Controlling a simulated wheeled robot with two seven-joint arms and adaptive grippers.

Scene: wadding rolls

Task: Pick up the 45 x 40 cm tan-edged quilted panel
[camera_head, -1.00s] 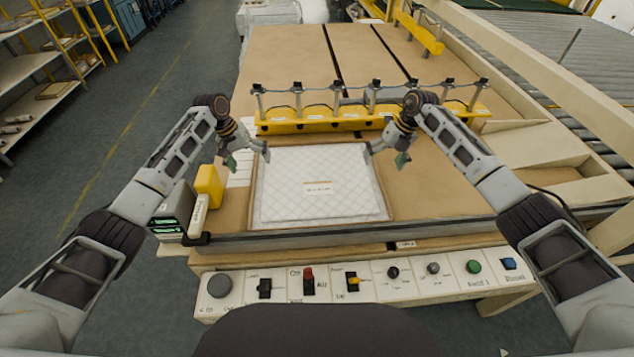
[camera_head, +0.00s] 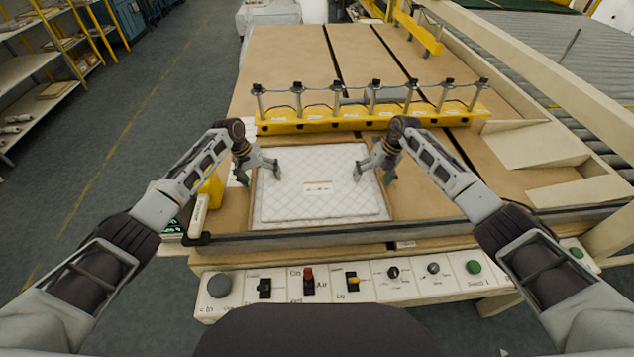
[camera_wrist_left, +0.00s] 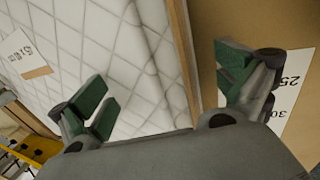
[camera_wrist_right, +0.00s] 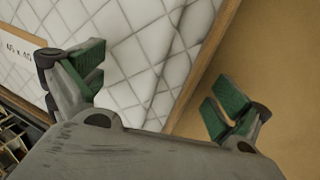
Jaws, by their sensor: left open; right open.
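The white quilted panel (camera_head: 345,205) with tan edges lies flat on the tan table, a small label (camera_head: 318,187) near its middle. My left gripper (camera_head: 260,176) is open above the panel's left edge; in the left wrist view (camera_wrist_left: 165,85) the tan edge (camera_wrist_left: 186,55) runs between its green-padded fingers. My right gripper (camera_head: 375,178) is open above the right edge; in the right wrist view (camera_wrist_right: 155,90) that edge (camera_wrist_right: 205,65) also runs between the fingers. Neither gripper holds the panel. The height of the fingertips over the table is unclear.
A yellow bar with several upright posts (camera_head: 330,118) stands just behind the panel. A yellow block (camera_head: 212,190) is left of it, partly hidden by my left arm. A dark rail (camera_head: 340,229) and a control panel (camera_head: 450,268) run along the front. Bare table lies to the right.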

